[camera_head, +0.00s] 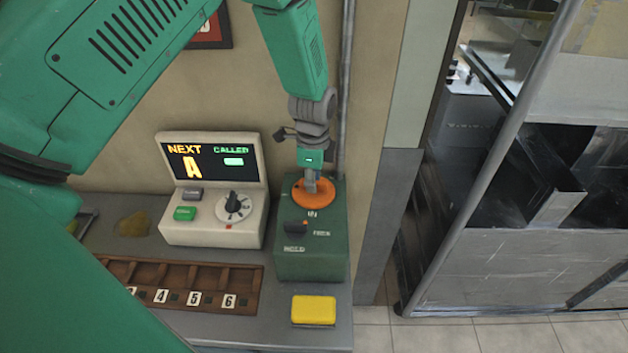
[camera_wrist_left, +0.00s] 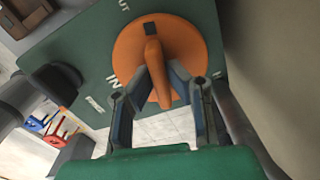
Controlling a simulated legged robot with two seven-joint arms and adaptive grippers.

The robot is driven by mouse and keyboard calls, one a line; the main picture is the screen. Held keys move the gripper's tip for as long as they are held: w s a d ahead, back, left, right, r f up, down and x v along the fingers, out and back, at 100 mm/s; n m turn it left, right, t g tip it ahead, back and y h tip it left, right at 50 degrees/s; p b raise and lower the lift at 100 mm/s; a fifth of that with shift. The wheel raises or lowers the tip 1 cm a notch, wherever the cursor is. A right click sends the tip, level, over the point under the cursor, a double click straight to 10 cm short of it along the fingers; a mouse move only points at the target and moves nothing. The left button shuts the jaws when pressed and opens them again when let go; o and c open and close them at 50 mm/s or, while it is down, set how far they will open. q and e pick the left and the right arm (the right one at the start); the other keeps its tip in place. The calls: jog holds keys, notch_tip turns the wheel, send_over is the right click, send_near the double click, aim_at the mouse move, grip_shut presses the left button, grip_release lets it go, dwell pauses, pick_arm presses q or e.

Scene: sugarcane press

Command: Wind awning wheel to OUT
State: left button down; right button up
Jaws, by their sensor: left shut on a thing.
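The orange awning wheel (camera_head: 314,195) sits on top of the green control box (camera_head: 312,262) in the head view. In the left wrist view the wheel (camera_wrist_left: 188,45) has a raised grip bar across it and a dark square mark near its upper edge. An "IN" label shows at the wheel's lower left, and a partly cut-off label ending in "UT" shows above it. My left gripper (camera_head: 310,183) reaches down from above. In the left wrist view the gripper (camera_wrist_left: 162,88) is shut on the wheel's grip bar, one finger on each side. My right gripper is not in view.
A black lever (camera_head: 296,227) stands on the same box, near the wheel. A cream console (camera_head: 213,230) with a lit screen and dial is to the left. A wooden numbered tray (camera_head: 245,280) and a yellow block (camera_head: 313,310) lie in front. A wall pipe (camera_head: 346,90) rises behind.

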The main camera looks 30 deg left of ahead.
pick_arm(q)
jog(key=shift+w+r+n+p, duration=0.15)
jog(key=shift+n+p, duration=0.2)
jog(key=shift+n, duration=0.95)
jog(key=c, duration=1.6)
grip_release()
jog(key=shift+r, duration=0.35)
notch_tip(320, 180, up, 11)
